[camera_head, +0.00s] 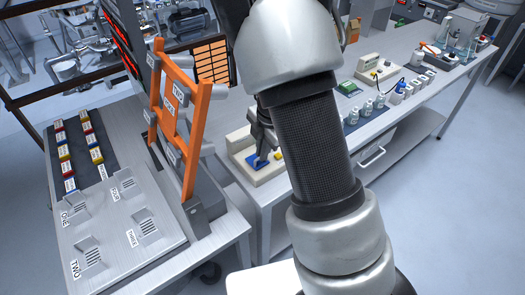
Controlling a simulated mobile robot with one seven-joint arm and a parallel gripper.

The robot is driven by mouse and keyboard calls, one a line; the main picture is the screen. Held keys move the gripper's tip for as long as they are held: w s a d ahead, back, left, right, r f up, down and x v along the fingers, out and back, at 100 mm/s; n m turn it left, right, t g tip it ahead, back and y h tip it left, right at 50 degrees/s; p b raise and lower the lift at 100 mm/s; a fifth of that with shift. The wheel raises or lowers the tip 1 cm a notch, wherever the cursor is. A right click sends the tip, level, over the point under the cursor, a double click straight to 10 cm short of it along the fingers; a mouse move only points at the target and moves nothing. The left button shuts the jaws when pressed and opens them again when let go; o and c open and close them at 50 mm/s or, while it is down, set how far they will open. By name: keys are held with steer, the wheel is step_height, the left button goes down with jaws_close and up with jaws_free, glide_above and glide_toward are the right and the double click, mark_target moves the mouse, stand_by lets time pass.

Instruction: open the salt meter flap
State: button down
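A low beige device (272,173) stands on the near end of the white bench, with a blue panel (256,162) and a yellow part (278,155) on its top. It may be the salt meter, but no label is readable. My dark gripper (262,155) points down over the blue panel, partly covering it. I cannot tell whether the fingers touch it or whether they are apart. My arm hides the right side of the device. Whether the blue panel is the flap, or is raised, is unclear.
An orange frame (193,140) stands on the left table near a slotted metal plate (118,232). Coloured blocks (95,155) lie in rows behind it. Farther along the bench are white bottles (367,108) and another beige device (378,70). My arm covers the middle.

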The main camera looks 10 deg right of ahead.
mark_target(254, 155)
steer(key=shift+w+a+r+p, duration=0.15)
steer(key=shift+r+p, duration=0.15)
steer(key=shift+p, duration=0.4)
steer(key=shift+w+r+g+h+p, duration=0.25)
steer(key=shift+w+g+h+p, duration=0.1)
steer(key=shift+g+p, duration=0.4)
steer(key=g, duration=0.1)
steer(key=w+g+h, duration=0.1)
steer(key=w+a+g, duration=0.1)
steer(key=shift+w+r, duration=0.1)
steer(key=shift+r, duration=0.2)
steer(key=shift+w+a+r+g+h, duration=0.15)
steer(key=shift+w+g+h, duration=0.2)
steer(key=shift+g, duration=0.3)
steer(key=shift+w+a+r+g+h, duration=0.1)
steer(key=shift+w+g+h, duration=0.25)
steer(key=shift+g, duration=0.25)
steer(key=c, duration=1.9)
jaws_free()
